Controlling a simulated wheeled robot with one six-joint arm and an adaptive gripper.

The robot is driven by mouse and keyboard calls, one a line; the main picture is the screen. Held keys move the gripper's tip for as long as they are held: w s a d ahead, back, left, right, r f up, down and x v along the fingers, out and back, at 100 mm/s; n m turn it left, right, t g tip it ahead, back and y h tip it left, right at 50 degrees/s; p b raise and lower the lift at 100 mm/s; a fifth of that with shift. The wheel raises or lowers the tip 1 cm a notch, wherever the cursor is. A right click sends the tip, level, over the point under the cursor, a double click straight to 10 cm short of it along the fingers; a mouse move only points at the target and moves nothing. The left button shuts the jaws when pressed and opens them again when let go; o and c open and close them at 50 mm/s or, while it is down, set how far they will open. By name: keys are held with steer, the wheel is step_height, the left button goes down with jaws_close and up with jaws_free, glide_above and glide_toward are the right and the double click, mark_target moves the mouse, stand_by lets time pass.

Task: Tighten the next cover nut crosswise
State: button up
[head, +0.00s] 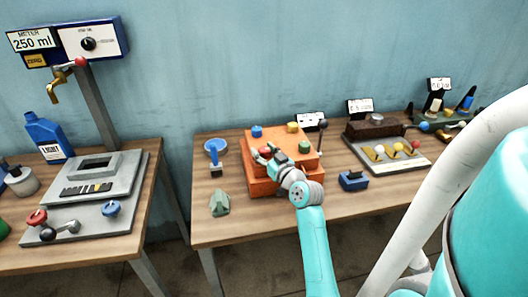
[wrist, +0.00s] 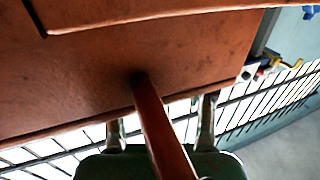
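The orange housing (head: 308,172) stands on the middle table. A red nut (head: 265,152) shows at the front left, partly hidden by my gripper (head: 270,157). In the wrist view, my gripper's two fingers (wrist: 160,128) stand apart. A reddish-brown rod (wrist: 152,115) runs between them to an orange-brown surface (wrist: 150,55), with gaps on both sides. I cannot tell whether the gripper touches the red nut.
A black-knobbed lever (head: 322,135) rises at the housing's right.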

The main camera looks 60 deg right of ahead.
steer(key=c, duration=0.6)
steer(key=shift+f+m+g+h, duration=0.15)
steer(key=shift+m+g+h, duration=0.25)
steer(key=shift+g+h, duration=0.15)
steer(key=shift+m+g+h, duration=1.05)
steer(key=shift+m+h, duration=0.15)
steer(key=shift+h, duration=0.25)
steer(key=o, duration=1.1)
steer(key=shift+o, duration=0.2)
steer(key=shift+s, duration=0.1)
steer(key=v, duration=1.2)
